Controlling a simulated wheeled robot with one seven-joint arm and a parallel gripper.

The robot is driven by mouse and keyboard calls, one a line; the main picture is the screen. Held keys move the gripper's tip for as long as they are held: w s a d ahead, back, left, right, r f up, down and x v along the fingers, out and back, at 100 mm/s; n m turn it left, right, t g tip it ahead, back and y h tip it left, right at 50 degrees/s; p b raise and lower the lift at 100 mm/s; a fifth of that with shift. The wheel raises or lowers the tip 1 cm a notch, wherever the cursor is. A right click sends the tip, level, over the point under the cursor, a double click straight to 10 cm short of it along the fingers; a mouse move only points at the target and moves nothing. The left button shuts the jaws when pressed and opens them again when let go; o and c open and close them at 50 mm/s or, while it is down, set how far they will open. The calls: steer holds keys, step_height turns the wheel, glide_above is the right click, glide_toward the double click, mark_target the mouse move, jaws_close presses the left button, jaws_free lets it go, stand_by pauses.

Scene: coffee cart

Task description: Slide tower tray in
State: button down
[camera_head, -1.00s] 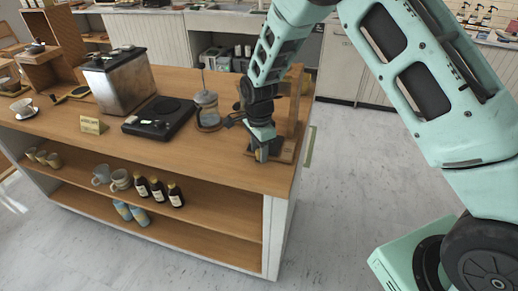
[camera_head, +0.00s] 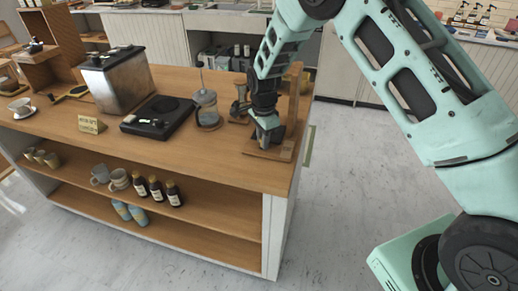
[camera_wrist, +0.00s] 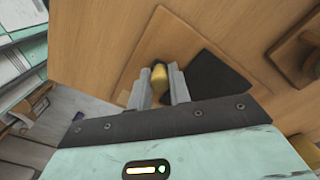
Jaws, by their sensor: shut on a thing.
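The wooden tower (camera_head: 294,98) stands upright at the right end of the cart, with a flat wooden base board (camera_head: 256,154) on the cart top. My gripper (camera_head: 268,140) is low over this board, just left of the upright. In the wrist view, my gripper (camera_wrist: 160,88) has its two grey fingers on either side of a small brass-yellow knob (camera_wrist: 160,72) and is shut on it. A wooden board (camera_wrist: 180,35) and a dark square plate (camera_wrist: 222,82) lie beneath and beside the fingers. I cannot tell clearly which piece is the tray; the fingers partly hide it.
A black scale (camera_head: 158,117) and a metal box (camera_head: 117,80) are farther left. The cart's right edge is close to the tower.

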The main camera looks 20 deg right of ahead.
steer(key=shift+w+d, duration=0.6)
steer(key=shift+w, duration=0.3)
steer(key=c, duration=1.3)
jaws_free()
step_height(320, 180, up, 18)
steer(key=b, duration=0.3)
steer(key=shift+f, duration=0.25)
